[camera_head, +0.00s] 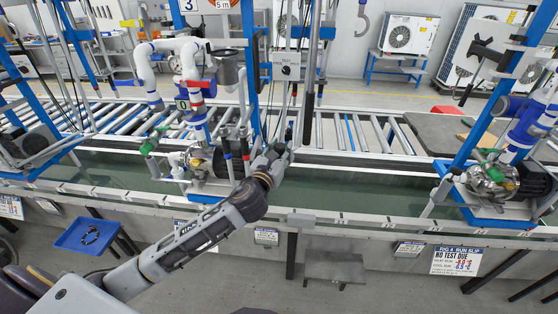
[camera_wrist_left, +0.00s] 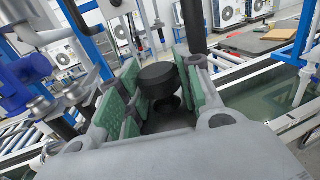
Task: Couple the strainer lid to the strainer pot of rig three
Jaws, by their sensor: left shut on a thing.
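My left gripper (camera_head: 274,158) reaches in front of rig three, right of its pump and at about its height. In the left wrist view its green-padded fingers (camera_wrist_left: 150,95) are shut around a dark round piece with a black disc-shaped top (camera_wrist_left: 157,77). It may be the strainer lid or its knob; its underside is hidden. Rig three carries a "3" sign (camera_head: 187,5). A grey cylindrical pot (camera_head: 228,70), perhaps the strainer pot, is on the rig, up and left of my gripper and apart from it. My right gripper is in neither view.
Rig three's blue post (camera_head: 249,50) and hanging hoses stand close behind my gripper. A red valve handle (camera_head: 200,83) and green handle (camera_head: 149,146) stick out at left. Another rig's pump (camera_head: 490,182) stands at right. A blue tray (camera_head: 90,234) is low at left.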

